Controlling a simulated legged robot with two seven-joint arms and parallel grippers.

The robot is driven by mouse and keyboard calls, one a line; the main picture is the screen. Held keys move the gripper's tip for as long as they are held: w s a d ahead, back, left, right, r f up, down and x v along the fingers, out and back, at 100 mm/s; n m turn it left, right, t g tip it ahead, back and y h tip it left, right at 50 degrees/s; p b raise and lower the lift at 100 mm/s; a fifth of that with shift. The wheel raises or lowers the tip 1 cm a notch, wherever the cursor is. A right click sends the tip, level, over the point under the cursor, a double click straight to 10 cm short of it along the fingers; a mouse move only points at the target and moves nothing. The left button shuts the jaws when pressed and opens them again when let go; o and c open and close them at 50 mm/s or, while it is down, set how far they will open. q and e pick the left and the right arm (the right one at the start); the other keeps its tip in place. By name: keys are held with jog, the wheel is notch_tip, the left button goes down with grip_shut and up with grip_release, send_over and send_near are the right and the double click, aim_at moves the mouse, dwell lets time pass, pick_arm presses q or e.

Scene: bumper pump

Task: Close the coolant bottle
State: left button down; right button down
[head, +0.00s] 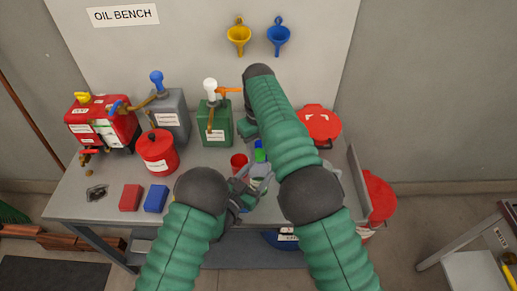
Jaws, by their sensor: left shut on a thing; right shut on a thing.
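The coolant bottle (259,171), pale with a label, stands upright near the bench's front, between my two arms. Bright green shows at its upper part, with a blue cap (258,144) at the top. My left gripper (248,186) is shut on the bottle's body from the front left. My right arm reaches over the bench and bends down behind its own forearm. My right gripper (257,138) is at the cap, shut on it; its fingers are mostly hidden by the forearm. I cannot see whether the cap is seated on the neck.
A red cup (239,162) stands just left of the bottle. A green pump can (215,128), grey can (170,118), red canister (158,153) and red machine (103,125) are farther left. A red lidded container (320,124) stands right. Red (131,197) and blue (156,198) blocks lie front left.

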jog(key=shift+w+m, duration=0.2)
jog(key=shift+m, duration=0.3)
jog(key=c, duration=1.3)
grip_release()
jog(key=o, duration=0.3)
jog(key=shift+s, duration=0.1)
jog(key=shift+o, duration=0.2)
jog(key=shift+r, duration=0.1)
